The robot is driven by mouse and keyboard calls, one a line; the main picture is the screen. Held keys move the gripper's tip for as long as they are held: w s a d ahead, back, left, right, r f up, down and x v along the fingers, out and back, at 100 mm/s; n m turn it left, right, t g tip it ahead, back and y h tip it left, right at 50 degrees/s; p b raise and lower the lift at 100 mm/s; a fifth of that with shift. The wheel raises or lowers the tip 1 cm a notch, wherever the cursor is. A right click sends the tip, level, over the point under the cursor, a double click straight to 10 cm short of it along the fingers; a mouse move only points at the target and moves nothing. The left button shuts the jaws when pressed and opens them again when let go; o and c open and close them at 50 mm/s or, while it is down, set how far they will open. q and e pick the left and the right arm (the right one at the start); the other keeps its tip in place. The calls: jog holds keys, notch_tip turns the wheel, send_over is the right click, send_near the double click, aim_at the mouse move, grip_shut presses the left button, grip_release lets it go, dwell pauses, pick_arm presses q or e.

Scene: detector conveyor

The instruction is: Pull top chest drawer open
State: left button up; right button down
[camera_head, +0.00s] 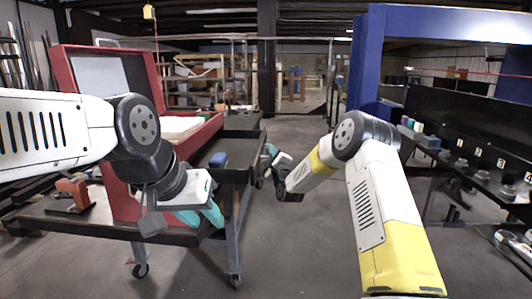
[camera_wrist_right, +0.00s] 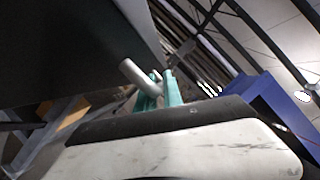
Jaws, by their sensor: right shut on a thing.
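My right gripper (camera_head: 268,152) is at the right side of the chest. Its teal fingers (camera_wrist_right: 160,92) are shut on the handle, and they partly hide it. My left gripper (camera_head: 200,217) hangs over the near table, its teal fingers apart and nothing visible between them.
A red case (camera_head: 75,50) with a raised lid stands on the dark wheeled table (camera_head: 95,232) at left. A blue object (camera_head: 218,159) lies near the chest. A dark bench (camera_head: 460,170) with several small parts runs along the right. The floor (camera_head: 300,230) between is clear.

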jog(key=shift+d, duration=0.1)
jog(key=c, duration=1.8)
grip_release()
jog(key=shift+o, duration=0.2)
jog(key=v, duration=0.7)
jog(key=shift+s, duration=0.35)
jog(key=shift+d+f, duration=0.1)
jog(key=shift+f, duration=0.05)
